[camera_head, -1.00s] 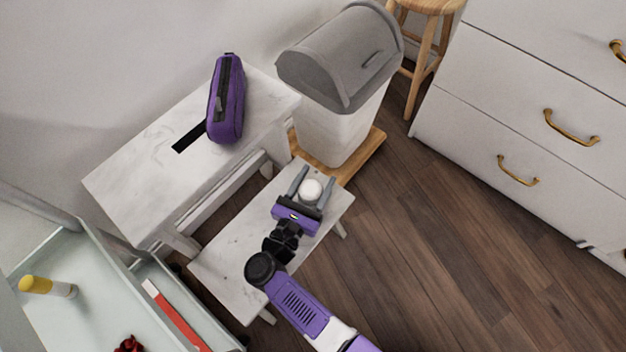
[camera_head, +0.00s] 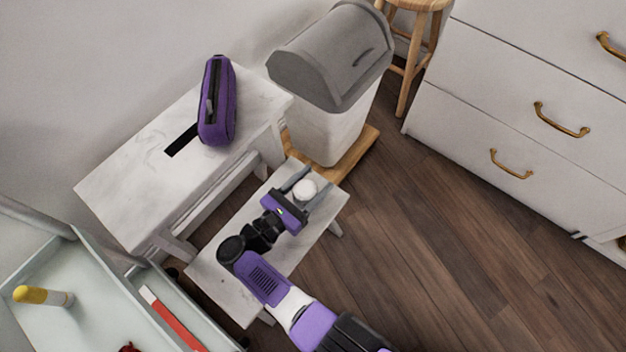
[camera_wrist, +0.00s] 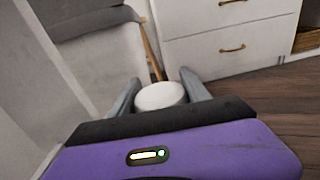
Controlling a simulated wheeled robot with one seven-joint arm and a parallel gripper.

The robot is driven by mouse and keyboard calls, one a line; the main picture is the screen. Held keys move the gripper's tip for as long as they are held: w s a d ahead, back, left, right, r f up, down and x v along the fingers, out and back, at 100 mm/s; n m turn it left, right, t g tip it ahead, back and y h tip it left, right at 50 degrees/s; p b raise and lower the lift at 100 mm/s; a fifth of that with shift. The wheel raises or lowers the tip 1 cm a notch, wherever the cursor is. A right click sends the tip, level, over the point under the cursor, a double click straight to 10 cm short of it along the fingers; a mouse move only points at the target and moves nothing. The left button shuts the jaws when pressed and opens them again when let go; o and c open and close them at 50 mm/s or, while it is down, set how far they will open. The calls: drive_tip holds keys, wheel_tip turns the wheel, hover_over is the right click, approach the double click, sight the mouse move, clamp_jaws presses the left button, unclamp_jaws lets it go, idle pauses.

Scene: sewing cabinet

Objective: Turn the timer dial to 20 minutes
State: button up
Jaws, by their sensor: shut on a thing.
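The timer (camera_head: 305,189) shows as a small round white thing at the far end of the low marbled step, in the head view. It also shows in the wrist view (camera_wrist: 160,96) as a smooth white disc between the fingers. My gripper (camera_head: 318,180) has its two grey fingers on either side of it and is shut on it. In the wrist view my gripper (camera_wrist: 160,80) hides the timer's near lower part. No minute marks or pointer can be made out, so the dial's setting cannot be told.
A purple pouch (camera_head: 218,105) stands on the higher marbled step (camera_head: 125,190). A white bin with a grey lid (camera_head: 330,60) stands just beyond the low step (camera_head: 222,278). White drawers (camera_head: 500,120) are at the right, trays (camera_head: 85,315) at lower left. Wood floor between is clear.

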sight(296, 200)
drive_tip(key=o, duration=1.4)
drive_tip(key=shift+s+a, duration=0.1)
drive_tip(key=shift+v, duration=3.8)
